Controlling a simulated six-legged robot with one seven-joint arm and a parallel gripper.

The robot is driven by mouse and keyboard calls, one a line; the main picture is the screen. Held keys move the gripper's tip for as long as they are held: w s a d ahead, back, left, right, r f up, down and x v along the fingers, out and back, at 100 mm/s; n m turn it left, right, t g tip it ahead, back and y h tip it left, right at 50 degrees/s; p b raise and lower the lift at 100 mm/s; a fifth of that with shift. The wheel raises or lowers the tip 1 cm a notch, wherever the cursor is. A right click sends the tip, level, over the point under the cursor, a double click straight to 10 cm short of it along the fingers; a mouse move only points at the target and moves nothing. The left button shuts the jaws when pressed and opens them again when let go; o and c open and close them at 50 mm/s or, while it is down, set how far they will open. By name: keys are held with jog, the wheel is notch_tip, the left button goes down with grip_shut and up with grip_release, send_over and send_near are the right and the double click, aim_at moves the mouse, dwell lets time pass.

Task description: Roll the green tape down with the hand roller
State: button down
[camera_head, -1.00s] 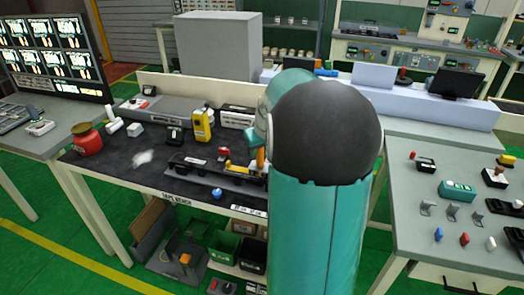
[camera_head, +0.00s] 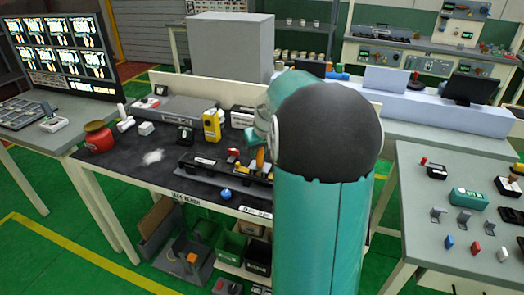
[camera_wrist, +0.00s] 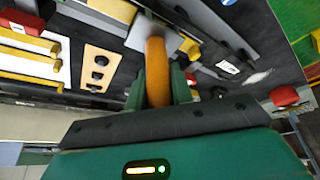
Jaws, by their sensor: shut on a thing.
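My gripper (camera_wrist: 160,84) is shut on an orange handle (camera_wrist: 156,58), which I take to be the hand roller's. The handle stands between the two green fingers in the wrist view, and its far end lies over a grey plate. In the head view the orange handle (camera_head: 260,158) shows beside my teal arm, above the black fixture (camera_head: 205,162) on the bench. The roller's working end is hidden in both views. I cannot make out the green tape; my arm covers part of the fixture.
The dark bench top (camera_head: 120,165) also holds a red pot (camera_head: 98,137), a yellow device (camera_head: 211,125) and a blue knob (camera_head: 225,194) at its front edge. A large grey box (camera_head: 230,48) stands behind. A grey table (camera_head: 425,235) with small parts is at the right.

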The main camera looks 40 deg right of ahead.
jog(key=shift+w+a+f, duration=0.15)
jog(key=shift+w+a, duration=0.25)
jog(key=shift+w, duration=0.25)
jog(key=shift+w+a+f, duration=0.15)
jog(key=shift+w+a, duration=0.25)
jog(key=shift+w, duration=0.2)
jog(key=shift+s+d, duration=0.1)
jog(key=shift+s, duration=0.05)
jog(key=shift+s+d, duration=0.65)
jog(key=shift+s, duration=0.6)
jog(key=shift+s+d, duration=0.65)
jog(key=shift+s, duration=0.65)
jog(key=shift+s+d, duration=0.65)
jog(key=shift+s, duration=0.6)
notch_tip(320, 180, up, 9)
jog(key=shift+f, duration=0.2)
jog(key=shift+d, duration=0.1)
dwell(0.8)
